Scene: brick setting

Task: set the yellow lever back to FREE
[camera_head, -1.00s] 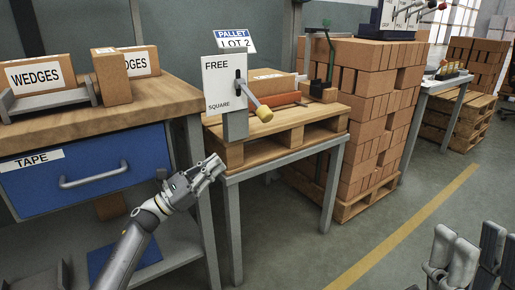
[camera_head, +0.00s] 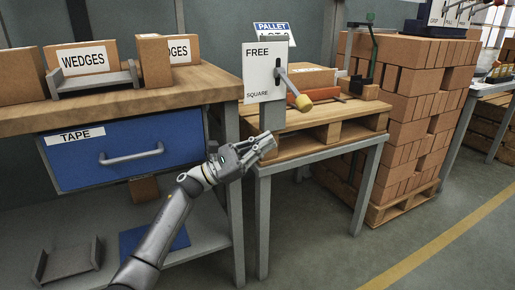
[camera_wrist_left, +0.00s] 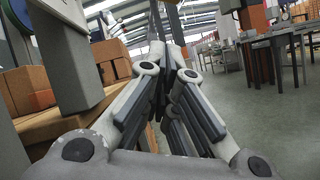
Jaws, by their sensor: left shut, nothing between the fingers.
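The lever (camera_head: 288,85) with its yellow knob (camera_head: 304,101) sticks out of a slot in a white plate (camera_head: 257,72) on a grey post. The plate reads FREE at the top and SQUARE at the bottom. The lever slants down and to the right, its knob near the height of SQUARE. My left gripper (camera_head: 270,142) is shut and empty, below the knob and in front of the pallet edge. In the left wrist view its closed fingers (camera_wrist_left: 165,90) point past the grey post (camera_wrist_left: 65,55). The right gripper is out of view.
A wooden pallet (camera_head: 325,138) on a grey-legged table stands behind the gripper. A workbench with a blue TAPE drawer (camera_head: 125,150) is at left. A tall brick stack (camera_head: 410,120) stands at right. Open floor lies in front.

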